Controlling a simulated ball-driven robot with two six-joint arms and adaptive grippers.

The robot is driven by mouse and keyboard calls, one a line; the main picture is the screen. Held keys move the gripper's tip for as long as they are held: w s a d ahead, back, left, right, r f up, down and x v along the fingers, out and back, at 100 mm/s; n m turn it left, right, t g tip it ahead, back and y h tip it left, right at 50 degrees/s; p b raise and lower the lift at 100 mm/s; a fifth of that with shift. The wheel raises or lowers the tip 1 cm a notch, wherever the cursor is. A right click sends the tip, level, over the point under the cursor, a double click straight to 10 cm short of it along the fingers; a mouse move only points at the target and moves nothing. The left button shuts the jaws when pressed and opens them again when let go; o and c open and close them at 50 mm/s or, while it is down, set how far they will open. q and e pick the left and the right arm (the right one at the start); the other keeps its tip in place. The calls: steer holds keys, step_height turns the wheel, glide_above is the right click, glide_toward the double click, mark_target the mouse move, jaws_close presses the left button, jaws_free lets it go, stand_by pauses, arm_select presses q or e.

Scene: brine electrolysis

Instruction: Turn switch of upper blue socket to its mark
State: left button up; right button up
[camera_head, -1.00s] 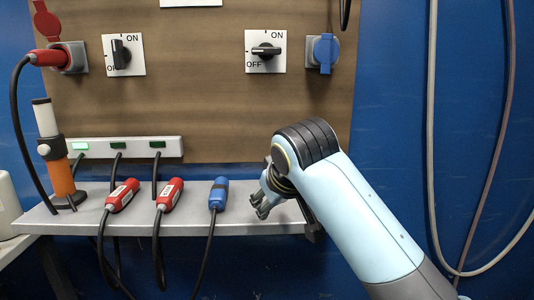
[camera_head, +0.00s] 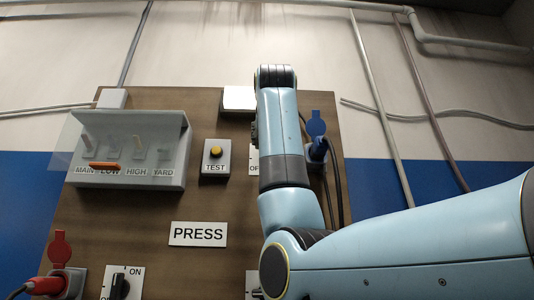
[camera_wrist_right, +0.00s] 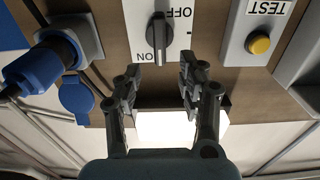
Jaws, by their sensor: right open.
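The upper blue socket (camera_head: 317,148) is on the board just right of my right arm, its lid up and a blue plug in it. The wrist view shows this socket (camera_wrist_right: 72,45), plug (camera_wrist_right: 30,72) and lid (camera_wrist_right: 77,97) at left. The black switch knob (camera_wrist_right: 157,36) is on a white plate (camera_wrist_right: 137,14), upside down there. The knob lies lengthwise up and down, one end toward ON. My right gripper (camera_wrist_right: 158,74) is open and empty, its fingertips just short of the knob and either side of its line. In the head view my arm hides the knob and gripper.
A white box (camera_wrist_right: 165,128) on the board shows between the fingers. A TEST box with a yellow button (camera_head: 215,151) is left of the switch. A clear-covered lever panel (camera_head: 128,185) is further left. A red plug (camera_head: 45,284) and lower switch (camera_head: 119,288) are at bottom left.

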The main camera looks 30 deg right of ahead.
steer(key=p+x, duration=0.2)
steer(key=x, duration=0.5)
steer(key=shift+w+d, duration=0.2)
steer(key=shift+w, duration=0.15)
steer(key=shift+w+d+p, duration=0.25)
steer(key=shift+w+p, duration=0.05)
steer(key=shift+w, duration=0.15)
steer(key=shift+f, duration=0.1)
jaws_close()
